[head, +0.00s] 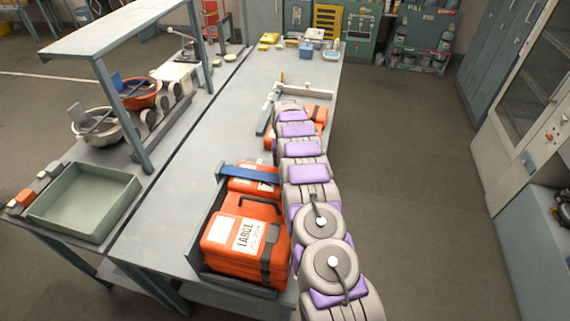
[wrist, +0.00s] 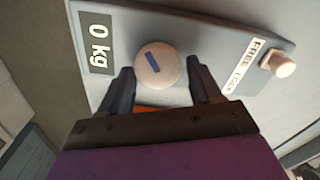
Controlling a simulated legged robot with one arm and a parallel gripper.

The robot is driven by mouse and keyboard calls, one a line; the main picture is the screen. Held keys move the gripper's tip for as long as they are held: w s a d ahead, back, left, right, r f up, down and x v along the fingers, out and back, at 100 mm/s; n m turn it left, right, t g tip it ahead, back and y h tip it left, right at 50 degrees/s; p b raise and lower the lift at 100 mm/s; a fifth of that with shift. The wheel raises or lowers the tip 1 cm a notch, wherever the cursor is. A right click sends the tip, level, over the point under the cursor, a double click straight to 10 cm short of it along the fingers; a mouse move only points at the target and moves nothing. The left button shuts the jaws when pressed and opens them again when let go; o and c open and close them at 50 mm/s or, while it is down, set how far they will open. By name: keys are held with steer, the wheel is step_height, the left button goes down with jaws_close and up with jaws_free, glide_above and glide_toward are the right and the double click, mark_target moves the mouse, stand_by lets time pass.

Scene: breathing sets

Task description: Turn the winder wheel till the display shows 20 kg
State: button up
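In the wrist view the display (wrist: 97,43) reads "0 kg" on a grey panel. Beside it is a round cream knob (wrist: 150,76) with a short blue mark, which appears to be the winder wheel. My gripper (wrist: 160,82) is open, with its two dark fingers apart on either side of the knob's near edge. I cannot tell whether the fingers touch the knob. Something orange shows between the fingers. In the head view my arm stretches along the bench and hides the gripper, wheel and display.
A small cream knob (wrist: 284,64) sits by a "FREE LOCK" label (wrist: 241,66). In the head view an orange labelled case (head: 220,232) lies on the grey bench (head: 160,235). A green tray (head: 125,192) stands at left. The floor (head: 400,190) right of my arm is clear.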

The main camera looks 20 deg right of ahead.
steer(key=shift+o, duration=1.2)
steer(key=shift+s+f, duration=0.1)
step_height(320, 180, up, 17)
steer(key=p, duration=0.1)
